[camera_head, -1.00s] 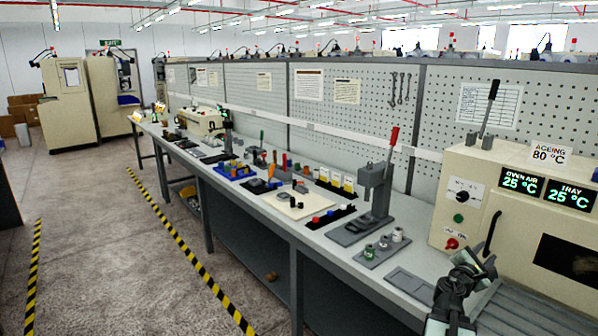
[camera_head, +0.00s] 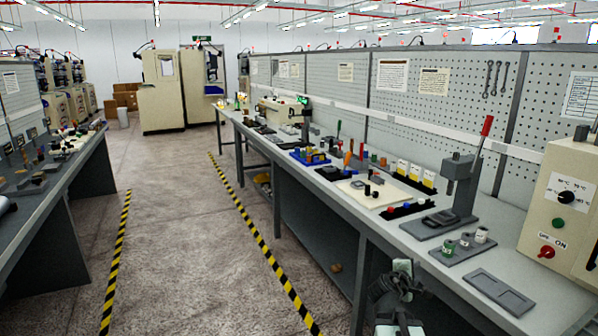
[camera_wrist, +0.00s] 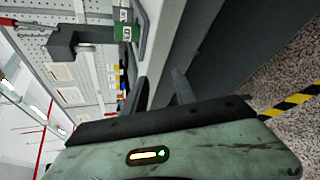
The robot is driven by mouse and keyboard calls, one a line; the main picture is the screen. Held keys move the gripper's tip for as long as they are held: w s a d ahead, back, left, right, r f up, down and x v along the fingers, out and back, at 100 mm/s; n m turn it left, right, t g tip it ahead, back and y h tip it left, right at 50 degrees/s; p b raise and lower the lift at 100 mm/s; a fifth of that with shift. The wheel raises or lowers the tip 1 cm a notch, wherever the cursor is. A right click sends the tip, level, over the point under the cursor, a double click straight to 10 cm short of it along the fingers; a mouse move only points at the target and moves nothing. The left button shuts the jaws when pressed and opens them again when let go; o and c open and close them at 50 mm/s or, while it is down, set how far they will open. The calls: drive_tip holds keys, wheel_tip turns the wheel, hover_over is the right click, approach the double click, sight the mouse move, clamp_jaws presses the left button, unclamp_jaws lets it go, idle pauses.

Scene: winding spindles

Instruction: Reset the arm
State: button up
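My arm shows at the bottom of the head view, in front of the bench's front edge, with my gripper (camera_head: 402,268) at its top end. In the wrist view my gripper (camera_wrist: 160,88) shows two dark fingers standing apart with nothing between them. Its green-grey body with a small lit indicator fills the bottom of that view. The wrist picture is turned on its side, with the bench and pegboard to the upper left and the floor to the right.
A long workbench (camera_head: 345,208) runs along the right, holding a lever press (camera_head: 458,190), a tray with several small pots (camera_head: 463,248) and an oven (camera_head: 560,200) at the far right. Another bench (camera_head: 60,190) stands left. The taped aisle (camera_head: 190,260) between is clear.

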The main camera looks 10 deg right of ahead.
drive_tip(key=s+a+f+m+g+y+b, duration=0.25)
drive_tip(key=a+f+m+g+y, duration=0.2)
drive_tip(key=a+f, duration=1.05)
drive_tip(key=s+a+f+m+g+y+p, duration=0.1)
drive_tip(key=s+a+f+m+g+y, duration=0.15)
drive_tip(key=s+a, duration=0.3)
drive_tip(key=s+a+f+m+g+y, duration=0.1)
drive_tip(key=s+a+m+g+y, duration=0.15)
drive_tip(key=s+a+m, duration=0.35)
wheel_tip(320, 180, up, 16)
drive_tip(key=a+p, duration=0.1)
drive_tip(key=p, duration=1.4)
drive_tip(key=shift+a+n+y, duration=0.3)
drive_tip(key=shift+n+y, duration=0.1)
drive_tip(key=shift+y, duration=0.05)
drive_tip(key=shift+f, duration=0.1)
drive_tip(key=shift+s, duration=0.1)
